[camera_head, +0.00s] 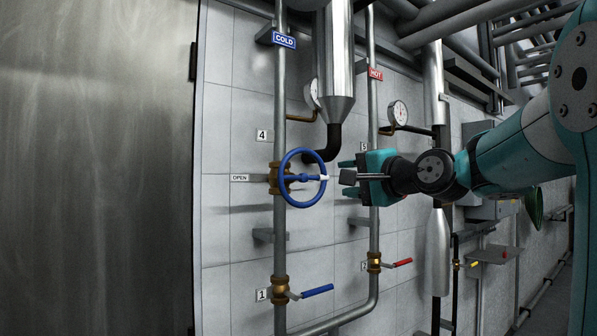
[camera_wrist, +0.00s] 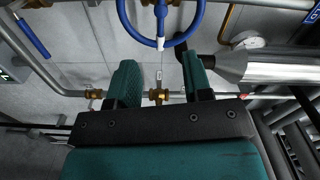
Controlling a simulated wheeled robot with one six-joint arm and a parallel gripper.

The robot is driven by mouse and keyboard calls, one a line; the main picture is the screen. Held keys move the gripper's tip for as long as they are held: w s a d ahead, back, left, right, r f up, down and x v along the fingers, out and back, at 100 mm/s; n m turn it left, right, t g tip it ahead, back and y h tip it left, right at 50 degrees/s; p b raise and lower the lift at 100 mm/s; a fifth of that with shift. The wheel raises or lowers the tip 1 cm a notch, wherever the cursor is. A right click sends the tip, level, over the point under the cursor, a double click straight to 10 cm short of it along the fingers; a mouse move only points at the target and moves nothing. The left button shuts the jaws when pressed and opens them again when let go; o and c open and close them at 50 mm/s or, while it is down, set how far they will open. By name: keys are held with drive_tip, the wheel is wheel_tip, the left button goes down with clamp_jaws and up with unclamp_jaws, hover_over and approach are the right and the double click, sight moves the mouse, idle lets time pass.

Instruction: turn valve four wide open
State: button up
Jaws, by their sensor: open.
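The blue handwheel (camera_head: 303,150) of valve four sits on a brass body (camera_head: 274,178) on the pipe with the COLD sign. The number 4 label (camera_head: 262,135) is above it on the left. A white mark (camera_head: 323,178) is on the wheel's right side. An OPEN plate (camera_head: 240,177) is left of the valve. My gripper (camera_head: 348,178) is open, just right of the wheel and apart from it. In the wrist view, my gripper's (camera_wrist: 163,75) two teal fingers stand apart, with the blue wheel (camera_wrist: 134,34) beyond them at the top.
A HOT pipe (camera_head: 373,110) with a number 5 label runs behind my gripper. Lower down are a blue lever (camera_head: 318,291) and a red lever (camera_head: 402,263). A metal vessel (camera_head: 340,60) hangs above. A gauge (camera_head: 398,113) is to the right.

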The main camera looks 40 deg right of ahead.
sight(305, 178)
drive_tip(key=w+p, duration=0.2)
drive_tip(key=w, duration=0.3)
drive_tip(key=w+p, duration=0.3)
drive_tip(key=w, duration=0.3)
drive_tip(key=w+p, duration=0.2)
drive_tip(key=w, duration=0.4)
drive_tip(key=shift+w+a, duration=0.15)
drive_tip(key=shift+a, duration=0.1)
drive_tip(key=shift+c, duration=0.3)
